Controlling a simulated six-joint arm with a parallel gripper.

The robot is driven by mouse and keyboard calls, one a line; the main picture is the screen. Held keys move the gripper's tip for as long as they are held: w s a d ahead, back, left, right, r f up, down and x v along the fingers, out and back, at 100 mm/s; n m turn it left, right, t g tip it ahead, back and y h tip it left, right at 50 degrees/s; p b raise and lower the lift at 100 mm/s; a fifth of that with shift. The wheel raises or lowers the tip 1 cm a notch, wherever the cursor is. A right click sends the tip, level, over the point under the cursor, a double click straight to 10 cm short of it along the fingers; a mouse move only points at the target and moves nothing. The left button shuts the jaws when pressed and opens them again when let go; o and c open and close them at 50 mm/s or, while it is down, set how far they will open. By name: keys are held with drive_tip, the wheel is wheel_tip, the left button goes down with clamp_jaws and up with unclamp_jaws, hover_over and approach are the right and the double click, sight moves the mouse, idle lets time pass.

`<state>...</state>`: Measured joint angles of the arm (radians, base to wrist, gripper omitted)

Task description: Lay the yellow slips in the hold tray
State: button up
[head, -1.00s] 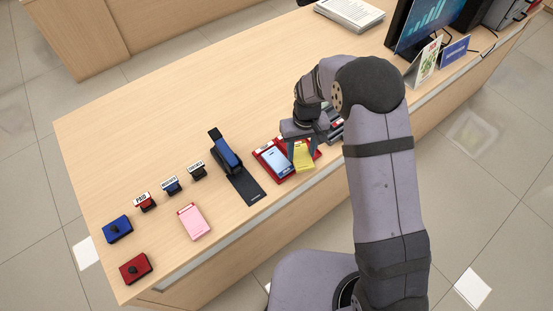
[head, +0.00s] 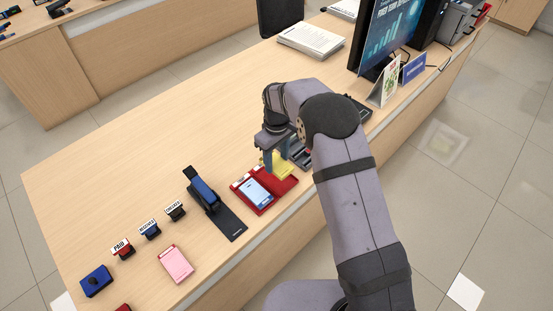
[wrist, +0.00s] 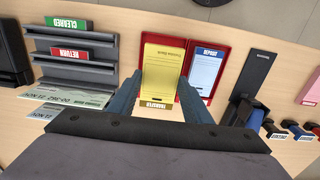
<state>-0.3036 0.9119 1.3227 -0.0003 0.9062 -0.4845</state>
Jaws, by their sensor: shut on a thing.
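My gripper (head: 274,156) is shut on a pad of yellow slips (head: 283,167). It holds the pad over the right half of a red two-part tray (head: 285,187), whose bare red floor shows beneath. In the wrist view the yellow pad (wrist: 162,72) lies between my two fingers, with a "TRANSFER" label at its near end. A blue slip pad (head: 257,190) marked "DEPOSIT" lies in the tray's left half. A grey tiered rack (wrist: 72,73) stands left of it in the wrist view, with "CLEARED" and "RETURN" labels. No label reading hold is visible.
Printed green-white papers (wrist: 68,97) lie at the rack's near side. A blue-and-black device (head: 203,192), several stamps (head: 150,230), a pink pad (head: 176,263) and a blue ink pad (head: 96,281) stand left. A monitor (head: 385,38) and signs are back right. The counter's left rear is clear.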

sight(277, 164)
drive_tip(key=shift+f, duration=0.2)
drive_tip(key=shift+f+b, duration=2.2)
drive_tip(key=shift+f, duration=0.85)
drive_tip(key=o, duration=1.3)
drive_tip(key=shift+c, duration=0.2)
drive_tip(key=shift+r, duration=0.15)
drive_tip(key=shift+w+a+r+p, duration=0.1)
drive_tip(key=shift+w+r+p, duration=0.1)
drive_tip(key=shift+r+p, duration=0.35)
drive_tip(key=shift+s+r+p, duration=0.25)
drive_tip(key=shift+r+p, duration=0.2)
drive_tip(key=shift+r, duration=0.3)
drive_tip(key=shift+w+r+p, duration=0.1)
drive_tip(key=shift+r+p, duration=0.5)
drive_tip(key=shift+r, duration=0.1)
drive_tip(key=shift+r+p, duration=0.6)
drive_tip(key=shift+r, duration=0.25)
